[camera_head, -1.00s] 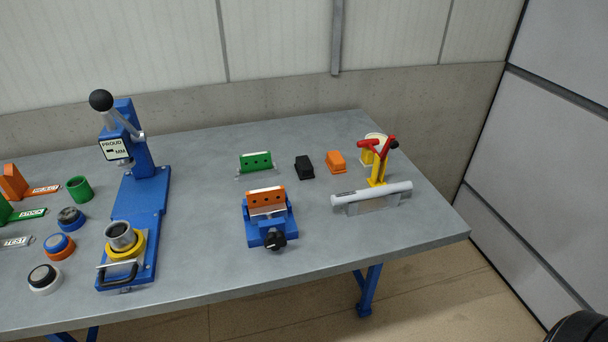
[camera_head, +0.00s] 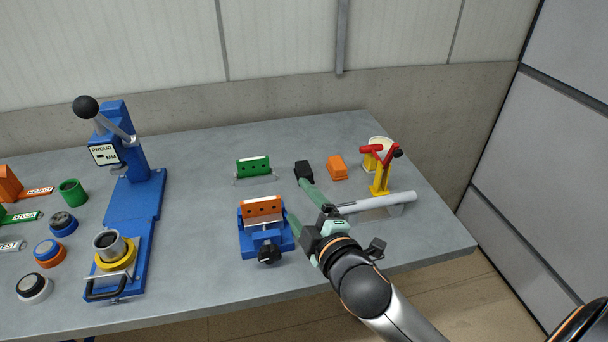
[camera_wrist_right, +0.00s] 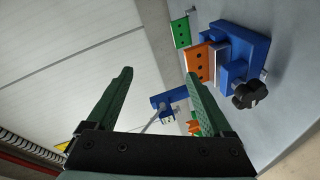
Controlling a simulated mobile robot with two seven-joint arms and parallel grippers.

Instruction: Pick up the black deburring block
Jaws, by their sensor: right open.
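The black deburring block (camera_head: 304,168) lies on the grey table between a green block and an orange block. My right gripper (camera_head: 298,200) is open and empty, reaching in from the lower right. In the head view one green finger's tip overlaps the near edge of the black block; I cannot tell if it touches. The other finger is nearer the vise. In the right wrist view the open fingers (camera_wrist_right: 158,74) show with nothing between them, and the black block is not visible. My left gripper is not in view.
An orange block (camera_head: 337,168) lies right of the black one, beside a red-and-yellow stand (camera_head: 381,172). A green holed piece (camera_head: 253,167) is to the left. A blue vise (camera_head: 265,240) holds an orange piece. A blue press (camera_head: 133,190) stands further left.

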